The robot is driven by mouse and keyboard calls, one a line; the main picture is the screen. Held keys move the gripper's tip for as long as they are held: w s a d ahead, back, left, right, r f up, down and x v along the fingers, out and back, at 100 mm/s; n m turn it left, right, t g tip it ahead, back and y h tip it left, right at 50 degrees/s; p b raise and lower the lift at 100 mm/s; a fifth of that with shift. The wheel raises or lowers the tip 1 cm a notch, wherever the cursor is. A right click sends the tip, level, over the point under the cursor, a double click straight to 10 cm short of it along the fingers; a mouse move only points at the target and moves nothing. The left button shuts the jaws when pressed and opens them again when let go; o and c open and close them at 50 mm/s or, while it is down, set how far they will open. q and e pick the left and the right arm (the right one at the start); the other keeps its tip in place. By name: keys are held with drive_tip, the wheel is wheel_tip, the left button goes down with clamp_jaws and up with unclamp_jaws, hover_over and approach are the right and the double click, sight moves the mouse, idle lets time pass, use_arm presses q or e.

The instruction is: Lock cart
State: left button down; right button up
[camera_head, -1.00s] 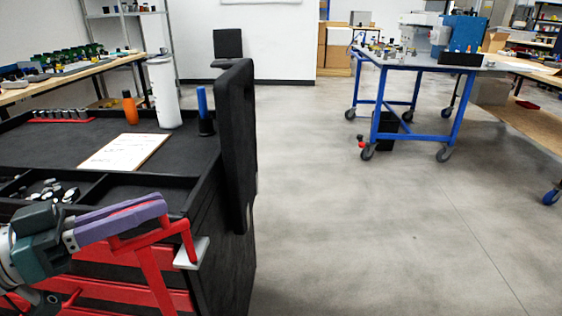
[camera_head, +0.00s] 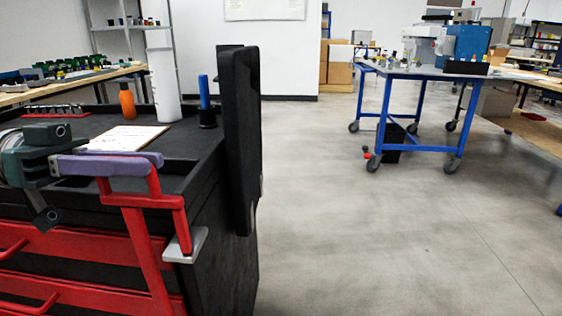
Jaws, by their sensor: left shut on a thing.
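A black tool cart (camera_head: 222,268) with red drawer fronts stands at the left. A red locking bar (camera_head: 147,240) runs up its front right side, with a bent upper arm at a silver bracket (camera_head: 186,246) on the corner. My left gripper (camera_head: 158,163), with purple fingers, comes in from the left and is shut on the top of the red bar. The fingers partly hide the grip. My right gripper is not in view.
On the cart top are a white board (camera_head: 127,138), an orange bottle (camera_head: 127,101), a white cylinder (camera_head: 164,86) and a blue-handled tool (camera_head: 204,95). A blue wheeled table (camera_head: 424,142) stands at the back right. The floor between is clear.

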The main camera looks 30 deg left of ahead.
use_arm(q)
drive_tip(key=shift+g, duration=0.3)
drive_tip(key=c, duration=0.9)
unclamp_jaws()
drive_tip(key=b+v, duration=0.3)
drive_tip(key=v, duration=0.7)
drive_tip(key=shift+f+b, duration=0.1)
drive_tip(key=shift+b, duration=0.2)
